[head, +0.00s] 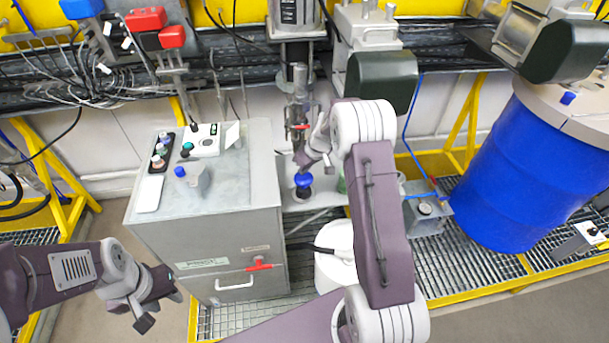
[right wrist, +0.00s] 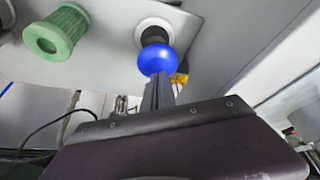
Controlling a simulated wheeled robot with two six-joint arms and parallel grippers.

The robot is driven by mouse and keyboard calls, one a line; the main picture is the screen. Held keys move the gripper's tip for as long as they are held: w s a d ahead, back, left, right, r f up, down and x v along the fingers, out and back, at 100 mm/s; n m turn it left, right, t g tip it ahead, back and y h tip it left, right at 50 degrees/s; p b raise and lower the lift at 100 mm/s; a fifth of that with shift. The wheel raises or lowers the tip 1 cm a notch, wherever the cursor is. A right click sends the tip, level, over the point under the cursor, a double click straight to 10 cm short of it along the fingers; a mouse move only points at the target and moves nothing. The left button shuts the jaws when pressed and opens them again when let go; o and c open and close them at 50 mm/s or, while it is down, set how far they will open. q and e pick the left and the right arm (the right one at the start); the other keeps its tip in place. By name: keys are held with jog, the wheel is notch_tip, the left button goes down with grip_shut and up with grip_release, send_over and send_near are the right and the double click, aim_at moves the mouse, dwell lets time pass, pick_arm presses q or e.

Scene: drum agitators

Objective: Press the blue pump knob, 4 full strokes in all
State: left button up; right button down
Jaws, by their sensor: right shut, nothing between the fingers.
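The blue pump knob (head: 303,180) sits on a dark stem on the pale shelf right of the grey cabinet. In the right wrist view the round knob (right wrist: 156,60) stands on a black collar in a white ring. My right gripper (head: 302,163) is shut and empty, just above the knob in the head view. In the right wrist view its fingertips (right wrist: 158,78) overlap the knob's near edge; I cannot tell whether they touch. My left gripper (head: 160,308) is low at the left, far from the knob, with its fingers apart and nothing between them.
A green ribbed part (right wrist: 55,35) stands beside the knob. The grey cabinet (head: 255,190) holds small bottles and a meter. A metal pipe assembly (head: 298,95) rises behind the knob. A white container (head: 336,240) stands below, and a blue drum (head: 535,165) at the right.

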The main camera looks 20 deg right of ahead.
aim_at(305, 177)
jog(key=shift+s+f+b, duration=0.1)
jog(key=shift+f+b, duration=2.15)
jog(key=shift+f, duration=0.05)
jog(key=shift+r+p, duration=0.9)
jog(key=shift+r, duration=0.25)
jog(key=shift+r+p, duration=0.65)
jog(key=shift+r, duration=0.6)
notch_tip(305, 177, up, 6)
jog(key=p, duration=0.3)
jog(key=shift+p, duration=0.4)
